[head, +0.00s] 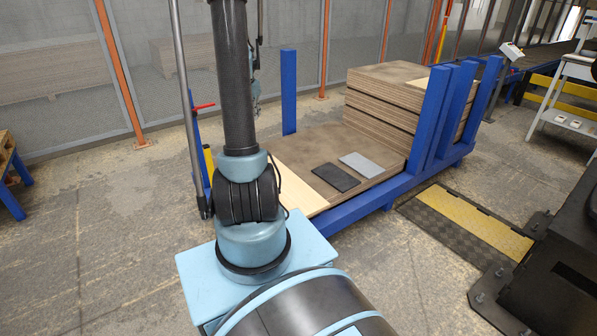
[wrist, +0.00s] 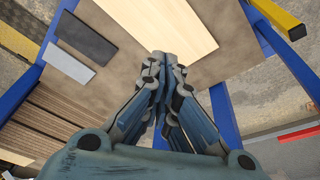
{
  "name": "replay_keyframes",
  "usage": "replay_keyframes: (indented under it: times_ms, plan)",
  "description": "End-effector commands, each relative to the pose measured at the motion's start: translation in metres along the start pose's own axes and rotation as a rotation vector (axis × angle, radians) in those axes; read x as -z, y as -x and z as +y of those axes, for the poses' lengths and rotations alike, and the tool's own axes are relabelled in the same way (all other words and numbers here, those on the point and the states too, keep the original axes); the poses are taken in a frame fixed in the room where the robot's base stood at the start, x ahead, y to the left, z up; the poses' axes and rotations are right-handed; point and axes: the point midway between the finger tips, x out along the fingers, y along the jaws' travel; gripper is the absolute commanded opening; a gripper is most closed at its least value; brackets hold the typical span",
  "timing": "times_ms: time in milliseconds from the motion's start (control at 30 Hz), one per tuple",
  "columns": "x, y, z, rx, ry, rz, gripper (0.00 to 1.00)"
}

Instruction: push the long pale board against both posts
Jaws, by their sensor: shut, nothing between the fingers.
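The long pale board (wrist: 160,22) lies flat on a brown sheet in the wrist view, running off the top edge. In the head view, a strip of the board (head: 302,193) shows to the right of my arm, which hides the rest. My gripper (wrist: 166,60) is shut and empty, its tips at the board's near end; I cannot tell whether they touch it. A blue upright post (head: 289,92) stands at the far edge of the blue frame in the head view. Another post, with a yellow part (wrist: 277,16), is at upper right in the wrist view.
A dark grey slab (head: 335,177) and a light grey slab (head: 361,164) lie on the brown sheet beside the board. A tall stack of brown sheets (head: 380,100) stands behind them, with blue uprights (head: 431,118) at its right. A red-handled part (head: 203,106) stands left of my arm.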

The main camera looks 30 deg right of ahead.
Motion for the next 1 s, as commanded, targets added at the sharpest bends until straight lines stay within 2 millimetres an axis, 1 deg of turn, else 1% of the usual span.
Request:
replay_keyframes:
  times_ms: [33, 167, 200, 367, 400, 467, 500, 667, 800, 900, 1000]
  plan:
    - [0.013, -0.015, 0.000, -0.007, -0.026, 0.002, 0.00]
    - [0.042, -0.052, 0.003, -0.023, -0.095, 0.008, 0.00]
    - [0.051, -0.063, 0.005, -0.028, -0.115, 0.010, 0.00]
    - [0.082, -0.114, 0.014, -0.050, -0.199, 0.019, 0.00]
    - [0.089, -0.127, 0.016, -0.055, -0.219, 0.021, 0.00]
    - [0.099, -0.146, 0.021, -0.062, -0.251, 0.024, 0.00]
    - [0.105, -0.160, 0.024, -0.067, -0.271, 0.026, 0.00]
    - [0.127, -0.216, 0.040, -0.089, -0.355, 0.036, 0.00]
    - [0.140, -0.267, 0.057, -0.106, -0.427, 0.045, 0.00]
    - [0.147, -0.302, 0.070, -0.118, -0.475, 0.051, 0.00]
    - [0.150, -0.332, 0.082, -0.129, -0.516, 0.057, 0.00]
